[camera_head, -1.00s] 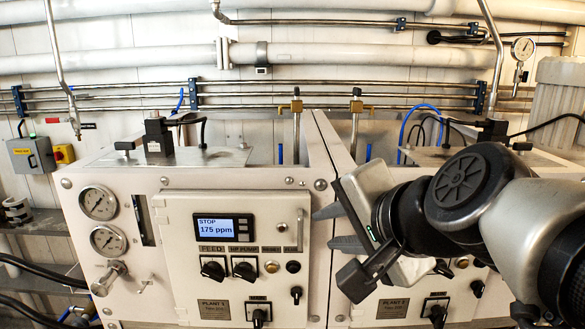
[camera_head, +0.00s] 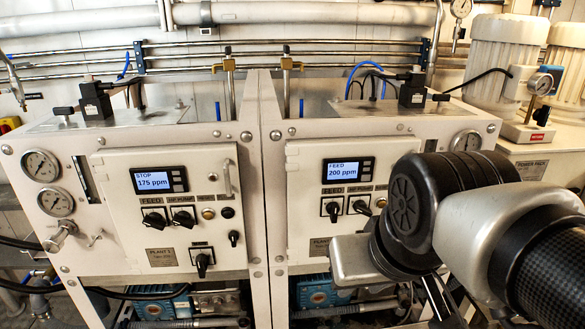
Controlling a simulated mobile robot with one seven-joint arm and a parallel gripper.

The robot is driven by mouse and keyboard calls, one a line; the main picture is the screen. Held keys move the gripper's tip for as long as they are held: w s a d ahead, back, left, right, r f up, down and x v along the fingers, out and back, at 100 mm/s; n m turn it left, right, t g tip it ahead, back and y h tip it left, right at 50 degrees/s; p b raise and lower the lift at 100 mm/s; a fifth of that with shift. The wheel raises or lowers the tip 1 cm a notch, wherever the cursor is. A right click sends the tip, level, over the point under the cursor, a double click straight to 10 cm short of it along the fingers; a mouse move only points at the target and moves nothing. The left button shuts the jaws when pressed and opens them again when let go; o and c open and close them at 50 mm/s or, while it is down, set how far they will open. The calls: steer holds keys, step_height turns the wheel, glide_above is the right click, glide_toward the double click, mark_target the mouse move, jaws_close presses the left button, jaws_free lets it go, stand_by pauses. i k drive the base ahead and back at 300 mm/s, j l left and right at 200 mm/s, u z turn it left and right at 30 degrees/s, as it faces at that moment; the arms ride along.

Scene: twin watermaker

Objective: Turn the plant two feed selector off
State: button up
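The plant two panel is the right-hand white cabinet door (camera_head: 303,170). Its display (camera_head: 348,170) reads FEED, 200 ppm. The plant two feed selector (camera_head: 332,209) is a black rotary knob on a pale square plate under the FEED label.
The plant one panel (camera_head: 115,205) on the left has similar knobs and reads STOP, 175 ppm. My arm hides the right and lower parts of plant two's door. A power pack (camera_head: 530,170) with a gauge stands at right. Blue pumps and pipes lie below.

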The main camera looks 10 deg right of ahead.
mark_target(333, 207)
steer(key=k+l, duration=0.1)
steer(key=k+j, duration=0.4)
steer(key=k, duration=0.15)
steer(key=k+j, duration=0.35)
steer(key=k, duration=0.25)
steer(key=i+j, duration=0.15)
steer(key=i, duration=0.25)
steer(key=i+j, duration=0.15)
steer(key=i, duration=0.2)
steer(key=l+z, duration=0.05)
